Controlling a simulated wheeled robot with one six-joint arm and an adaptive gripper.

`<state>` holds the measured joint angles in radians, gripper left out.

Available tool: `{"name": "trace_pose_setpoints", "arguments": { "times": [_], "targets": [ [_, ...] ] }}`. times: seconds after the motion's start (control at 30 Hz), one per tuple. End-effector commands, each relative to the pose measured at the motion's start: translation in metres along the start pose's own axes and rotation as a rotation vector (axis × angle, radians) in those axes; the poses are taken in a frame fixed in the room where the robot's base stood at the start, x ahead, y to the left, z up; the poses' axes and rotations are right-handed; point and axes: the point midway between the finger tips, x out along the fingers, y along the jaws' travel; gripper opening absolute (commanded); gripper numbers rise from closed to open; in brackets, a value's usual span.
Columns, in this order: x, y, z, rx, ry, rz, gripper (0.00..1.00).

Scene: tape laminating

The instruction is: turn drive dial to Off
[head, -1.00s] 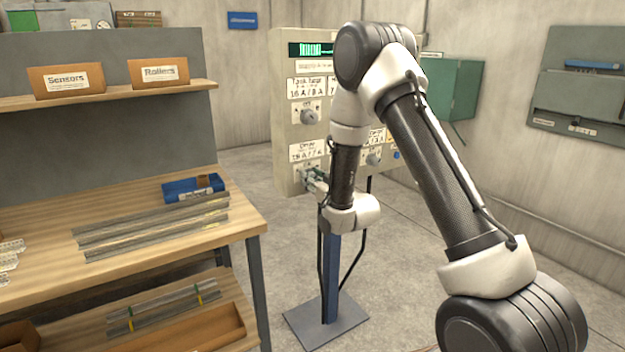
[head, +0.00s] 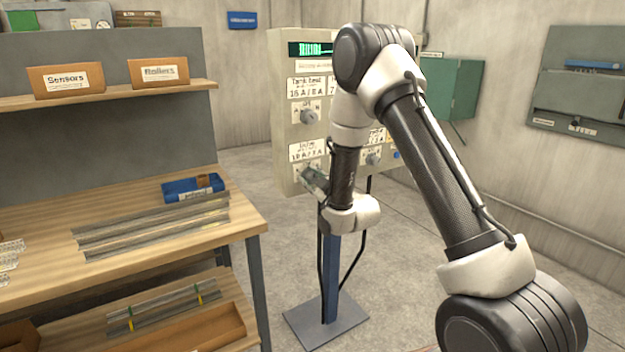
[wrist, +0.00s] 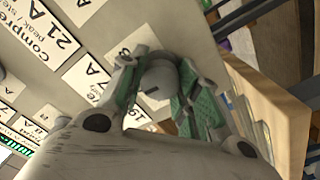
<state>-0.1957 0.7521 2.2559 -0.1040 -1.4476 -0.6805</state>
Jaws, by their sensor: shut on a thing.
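The drive dial (wrist: 160,78) is a round grey knob on the lower left of the beige control panel (head: 284,85). The wrist view shows it between the two green-padded fingers of my gripper (wrist: 161,82), which is shut on it. In the head view my gripper (head: 314,181) is at the panel's lower left face, tilted, below the white label (head: 307,151); the dial is mostly hidden there. My fingers cover most of the dial's position markings, so its setting cannot be read.
Another dial (head: 308,117) is above and a further one (head: 373,158) to the right, beside a blue button (head: 396,155). A wooden workbench (head: 150,195) with metal strips and a blue bin (head: 192,188) stands to the left. The panel's stand has a floor plate (head: 325,322).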

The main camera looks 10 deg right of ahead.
Motion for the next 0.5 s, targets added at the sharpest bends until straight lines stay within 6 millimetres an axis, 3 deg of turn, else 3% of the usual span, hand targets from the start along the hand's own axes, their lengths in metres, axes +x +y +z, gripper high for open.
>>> {"name": "trace_pose_setpoints", "arguments": {
  "times": [0.5],
  "targets": [
    [0.0031, 0.0022, -0.0045, -0.093, 0.014, 0.006, 0.08]
  ]
}}
